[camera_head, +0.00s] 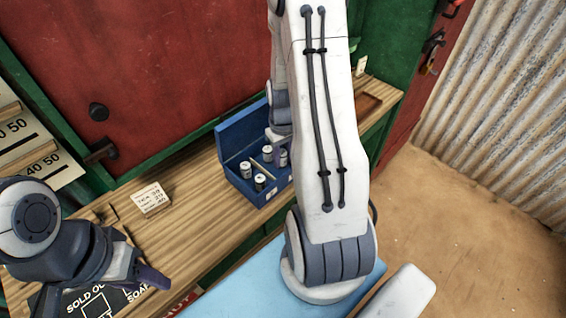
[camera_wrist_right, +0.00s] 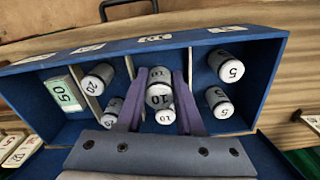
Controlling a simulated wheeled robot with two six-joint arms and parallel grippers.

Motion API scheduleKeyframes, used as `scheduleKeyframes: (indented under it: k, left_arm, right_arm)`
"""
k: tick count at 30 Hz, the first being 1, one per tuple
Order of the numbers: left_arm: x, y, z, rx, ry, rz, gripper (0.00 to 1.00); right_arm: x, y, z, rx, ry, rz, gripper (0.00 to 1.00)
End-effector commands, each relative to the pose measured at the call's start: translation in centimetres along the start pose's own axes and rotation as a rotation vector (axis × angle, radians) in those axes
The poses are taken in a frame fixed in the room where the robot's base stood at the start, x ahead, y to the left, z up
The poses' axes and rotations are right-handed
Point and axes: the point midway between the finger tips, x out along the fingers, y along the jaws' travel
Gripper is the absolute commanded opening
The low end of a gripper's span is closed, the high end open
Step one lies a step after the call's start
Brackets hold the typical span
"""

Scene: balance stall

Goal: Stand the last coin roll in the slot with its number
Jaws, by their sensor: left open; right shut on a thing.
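The open blue coin box (camera_head: 232,150) stands on the wooden counter; it also fills much of the right wrist view (camera_wrist_right: 268,80). My right gripper (camera_wrist_right: 158,88) is over a middle compartment, shut on a white-and-grey coin roll marked 10 (camera_wrist_right: 159,76). Whether this roll touches the box floor is hidden. Another roll marked 10 (camera_wrist_right: 165,117) is just below it in that view. Rolls marked 20 (camera_wrist_right: 97,79) are to the left, and rolls marked 5 (camera_wrist_right: 226,66) are to the right, beyond dividers. In the head view, my right arm hides part of the box. My left gripper (camera_head: 146,280) is open and empty, left of the box.
A block marked 50 (camera_wrist_right: 65,95) is in the box's leftmost compartment. A price card (camera_head: 151,199) lies on the counter left of the box. A dark "sold out" board (camera_head: 93,300) is near my left gripper. A brown tray (camera_head: 368,103) is at the counter's right end.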

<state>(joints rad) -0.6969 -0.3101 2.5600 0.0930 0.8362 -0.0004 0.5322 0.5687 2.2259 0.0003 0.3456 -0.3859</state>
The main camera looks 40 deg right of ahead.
Motion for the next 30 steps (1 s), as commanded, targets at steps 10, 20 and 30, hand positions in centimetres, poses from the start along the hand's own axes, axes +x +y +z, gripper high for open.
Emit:
scheduleKeyframes:
  k: [10, 20, 30]
  left_arm:
    - [-0.6, 0.0, 0.0, 0.0, 0.0, 0.0, 0.5]
    - [-0.3, 0.0, 0.0, 0.0, 0.0, 0.0, 0.5]
    - [-0.4, 0.0, 0.0, 0.0, 0.0, 0.0, 0.5]
  right_arm:
    - [3.1, 0.1, 0.0, 0.0, 0.0, 0.0, 0.0]
    - [3.4, 0.1, 0.0, 0.0, -0.001, 0.0, 0.52]
    - [3.3, 0.1, 0.0, 0.0, -0.001, 0.0, 0.66]
